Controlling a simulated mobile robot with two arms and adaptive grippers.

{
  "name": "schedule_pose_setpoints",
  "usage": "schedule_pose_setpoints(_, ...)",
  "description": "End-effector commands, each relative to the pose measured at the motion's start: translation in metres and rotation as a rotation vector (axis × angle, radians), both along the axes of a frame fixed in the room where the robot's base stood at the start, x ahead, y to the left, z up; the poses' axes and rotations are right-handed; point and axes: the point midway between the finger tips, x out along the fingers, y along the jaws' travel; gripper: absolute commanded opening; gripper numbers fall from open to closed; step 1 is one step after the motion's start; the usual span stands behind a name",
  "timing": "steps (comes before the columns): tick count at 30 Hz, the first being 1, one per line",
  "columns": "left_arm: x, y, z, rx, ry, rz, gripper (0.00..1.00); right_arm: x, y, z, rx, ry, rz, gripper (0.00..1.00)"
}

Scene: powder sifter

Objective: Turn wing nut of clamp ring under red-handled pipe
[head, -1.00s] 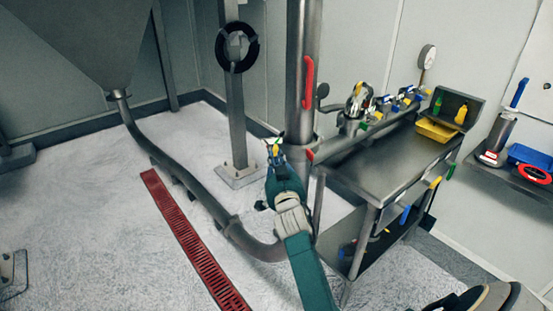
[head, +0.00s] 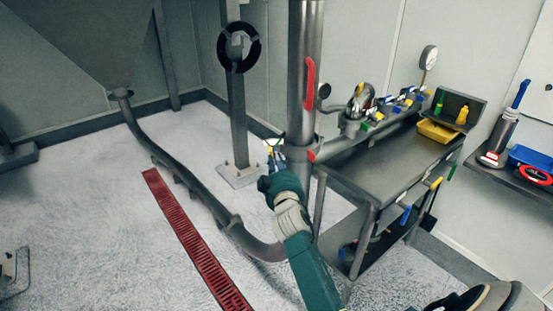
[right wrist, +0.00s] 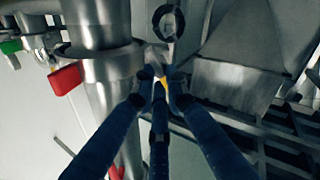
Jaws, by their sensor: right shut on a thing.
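The steel vertical pipe with a red handle (head: 305,60) stands mid-picture in the head view. In the right wrist view, a steel clamp ring (right wrist: 98,52) goes around the pipe, with a metal wing nut (right wrist: 156,56) on its side. My right gripper (head: 274,150) is beside the pipe, at its left in the head view. In the right wrist view its blue fingers (right wrist: 160,75) are closed together on the wing nut, whose grasped part they hide. My left gripper is not in view.
A steel table (head: 385,170) stands right of the pipe, with a yellow tray (head: 437,132) on it. A horizontal pipe with valves and a gauge (head: 428,57) runs above. A post (head: 239,120) stands behind my gripper. A red floor grate (head: 190,230) lies left on open floor.

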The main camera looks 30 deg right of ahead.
Motion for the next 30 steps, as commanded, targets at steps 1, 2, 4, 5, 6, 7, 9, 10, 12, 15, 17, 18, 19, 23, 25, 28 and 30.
schedule_pose_setpoints(1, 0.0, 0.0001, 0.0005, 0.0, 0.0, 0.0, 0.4, 0.0001, 0.0004, -0.0003, -0.031, 0.016, 0.001, 0.0)
schedule_pose_setpoints(2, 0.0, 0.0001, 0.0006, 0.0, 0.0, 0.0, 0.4, 0.0002, 0.0005, -0.0003, -0.048, 0.024, 0.0, 0.0)
schedule_pose_setpoints(4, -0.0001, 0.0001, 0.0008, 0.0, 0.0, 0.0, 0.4, 0.0003, 0.0006, -0.0004, -0.084, 0.042, 0.0, 0.0)
schedule_pose_setpoints(5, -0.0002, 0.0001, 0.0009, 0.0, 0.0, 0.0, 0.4, 0.0003, 0.0006, -0.0004, -0.098, 0.048, 0.0, 0.0)
schedule_pose_setpoints(6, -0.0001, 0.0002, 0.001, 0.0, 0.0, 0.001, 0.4, 0.0003, 0.0007, -0.0005, -0.116, 0.057, 0.0, 0.0)
schedule_pose_setpoints(7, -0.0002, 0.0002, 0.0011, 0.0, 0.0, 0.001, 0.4, 0.0003, 0.0007, -0.0005, -0.128, 0.062, -0.001, 0.0)
schedule_pose_setpoints(9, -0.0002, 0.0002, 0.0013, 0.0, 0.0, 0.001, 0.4, 0.0004, 0.0009, -0.0005, -0.15, 0.073, -0.001, 0.0)
schedule_pose_setpoints(10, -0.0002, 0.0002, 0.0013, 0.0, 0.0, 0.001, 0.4, 0.0004, 0.0011, -0.0006, -0.159, 0.077, -0.001, 0.0)
schedule_pose_setpoints(12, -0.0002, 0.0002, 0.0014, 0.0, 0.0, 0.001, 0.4, 0.0005, 0.0013, -0.0006, -0.174, 0.085, 0.0, 0.0)
schedule_pose_setpoints(15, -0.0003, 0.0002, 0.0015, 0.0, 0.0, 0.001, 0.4, 0.0006, 0.0016, -0.0007, -0.19, 0.092, 0.0, 0.0)
schedule_pose_setpoints(17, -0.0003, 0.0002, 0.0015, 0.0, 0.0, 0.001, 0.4, 0.0007, 0.0017, -0.0007, -0.196, 0.095, 0.0, 0.0)
schedule_pose_setpoints(18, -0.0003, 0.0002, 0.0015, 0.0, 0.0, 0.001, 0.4, 0.0007, 0.0017, -0.0007, -0.198, 0.096, 0.0, 0.0)
schedule_pose_setpoints(19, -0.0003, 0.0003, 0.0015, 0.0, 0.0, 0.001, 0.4, 0.0007, 0.0017, -0.0007, -0.2, 0.097, 0.0, 0.0)
schedule_pose_setpoints(23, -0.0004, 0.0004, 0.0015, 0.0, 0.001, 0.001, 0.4, 0.0007, 0.0017, -0.0008, -0.201, 0.097, 0.0, 0.0)
schedule_pose_setpoints(25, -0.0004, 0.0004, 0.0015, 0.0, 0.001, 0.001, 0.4, 0.0007, 0.0017, -0.0008, -0.201, 0.097, 0.0, 0.0)
schedule_pose_setpoints(28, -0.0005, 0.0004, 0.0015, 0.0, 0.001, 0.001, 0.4, 0.0007, 0.0017, -0.0008, -0.2, 0.097, 0.0, 0.0)
schedule_pose_setpoints(30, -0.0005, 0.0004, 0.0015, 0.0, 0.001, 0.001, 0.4, 0.0007, 0.0017, -0.0008, -0.2, 0.097, 0.0, 0.19)
